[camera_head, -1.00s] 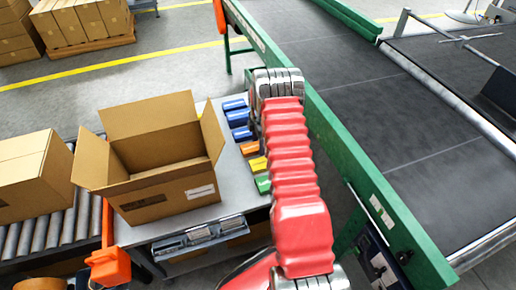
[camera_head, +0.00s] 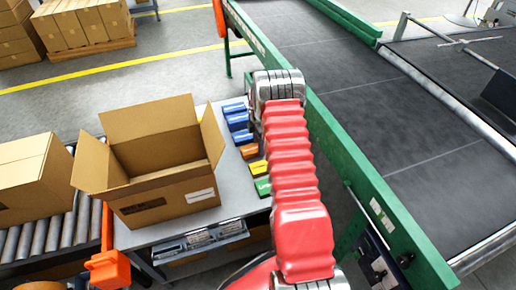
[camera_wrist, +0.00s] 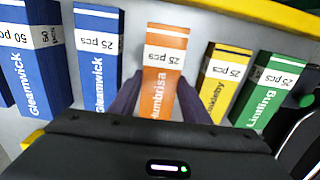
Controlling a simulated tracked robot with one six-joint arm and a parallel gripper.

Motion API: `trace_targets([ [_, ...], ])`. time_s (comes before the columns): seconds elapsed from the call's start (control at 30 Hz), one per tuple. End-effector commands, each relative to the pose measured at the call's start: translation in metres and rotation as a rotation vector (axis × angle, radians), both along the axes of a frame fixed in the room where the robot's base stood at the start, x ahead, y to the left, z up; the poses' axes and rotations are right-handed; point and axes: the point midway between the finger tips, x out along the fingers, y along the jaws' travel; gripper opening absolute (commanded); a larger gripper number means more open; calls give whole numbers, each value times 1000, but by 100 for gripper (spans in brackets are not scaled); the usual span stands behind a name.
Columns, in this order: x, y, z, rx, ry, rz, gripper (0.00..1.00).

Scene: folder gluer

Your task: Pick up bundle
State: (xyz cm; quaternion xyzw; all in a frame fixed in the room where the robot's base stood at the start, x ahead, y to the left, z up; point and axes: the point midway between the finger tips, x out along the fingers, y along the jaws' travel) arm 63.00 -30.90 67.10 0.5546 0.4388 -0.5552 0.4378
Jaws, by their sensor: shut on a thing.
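The orange bundle (camera_wrist: 165,62), labelled "umbrisa" as far as it shows and "25 pcs", stands between the dark fingers of my gripper (camera_wrist: 154,92) in the wrist view. The fingers are shut on its two sides. In the head view the orange bundle (camera_head: 249,151) shows in a row on the grey table (camera_head: 225,207), while my red arm hides my gripper. I cannot tell whether the bundle is clear of the table.
Blue bundles (camera_wrist: 97,55) stand left of the orange one, yellow (camera_wrist: 222,82) and green (camera_wrist: 268,90) ones right. An open cardboard box (camera_head: 165,190) stands left of the row. A green-framed conveyor (camera_head: 340,150) runs along the right.

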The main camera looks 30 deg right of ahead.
Motion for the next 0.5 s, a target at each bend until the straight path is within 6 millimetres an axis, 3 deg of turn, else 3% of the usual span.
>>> trace_targets([
  [0.5, 1, 0, 81, -1, -2, 0, 18],
])
